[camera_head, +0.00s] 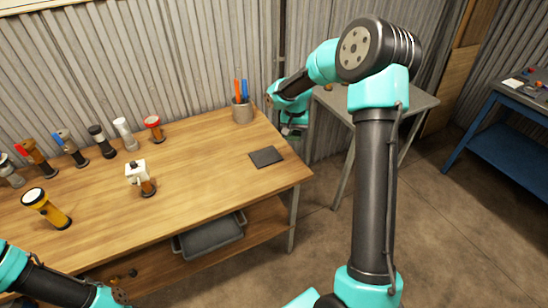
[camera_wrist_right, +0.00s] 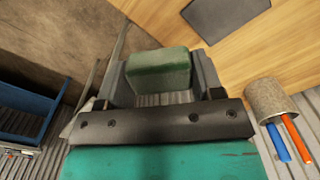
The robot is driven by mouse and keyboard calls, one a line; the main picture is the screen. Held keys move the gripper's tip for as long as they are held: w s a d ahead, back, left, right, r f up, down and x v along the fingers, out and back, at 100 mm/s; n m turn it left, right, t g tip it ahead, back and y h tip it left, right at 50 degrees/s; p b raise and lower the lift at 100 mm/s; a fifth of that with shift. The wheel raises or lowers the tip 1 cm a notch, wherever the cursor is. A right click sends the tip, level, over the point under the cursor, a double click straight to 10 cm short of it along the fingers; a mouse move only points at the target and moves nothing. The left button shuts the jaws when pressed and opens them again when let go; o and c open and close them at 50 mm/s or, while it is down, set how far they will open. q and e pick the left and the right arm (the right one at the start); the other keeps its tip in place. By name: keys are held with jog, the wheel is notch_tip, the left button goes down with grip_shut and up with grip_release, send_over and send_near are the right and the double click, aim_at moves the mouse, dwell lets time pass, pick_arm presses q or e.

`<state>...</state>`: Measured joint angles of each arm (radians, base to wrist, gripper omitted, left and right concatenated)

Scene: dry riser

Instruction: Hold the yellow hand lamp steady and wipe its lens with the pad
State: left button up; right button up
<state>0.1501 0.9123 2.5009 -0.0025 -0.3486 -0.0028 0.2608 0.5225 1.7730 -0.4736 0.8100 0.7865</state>
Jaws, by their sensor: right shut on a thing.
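The yellow hand lamp (camera_head: 48,210) stands at the left front of the wooden bench, with its round lens end up and a dark base. Nothing of mine touches it. My right gripper (camera_head: 291,133) is beyond the bench's right end, far from the lamp. In the right wrist view, my right gripper (camera_wrist_right: 160,80) is shut on a green block-shaped pad (camera_wrist_right: 158,72), held between its two fingers. My left arm shows at the bottom left below the lamp, but its gripper is out of the picture.
Several other lamps (camera_head: 103,141) stand along the back of the bench (camera_head: 205,165). A white-headed one (camera_head: 137,172) stands mid-bench. A dark flat mat (camera_head: 266,157) and a pen cup (camera_head: 242,111) are at the right. A grey tray (camera_head: 210,237) sits below. The bench's front middle is clear.

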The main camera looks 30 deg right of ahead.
jog(key=s+d+r+m, duration=0.1)
jog(key=d+r+m, duration=0.2)
jog(key=d+r, duration=0.2)
jog(key=s+d+r+m, duration=0.1)
jog(key=d+r+m, duration=0.3)
jog(key=d, duration=0.7)
notch_tip(320, 180, up, 3)
jog(key=shift+f+m, duration=0.2)
jog(key=shift+m, duration=0.1)
jog(key=shift+w+a, duration=0.1)
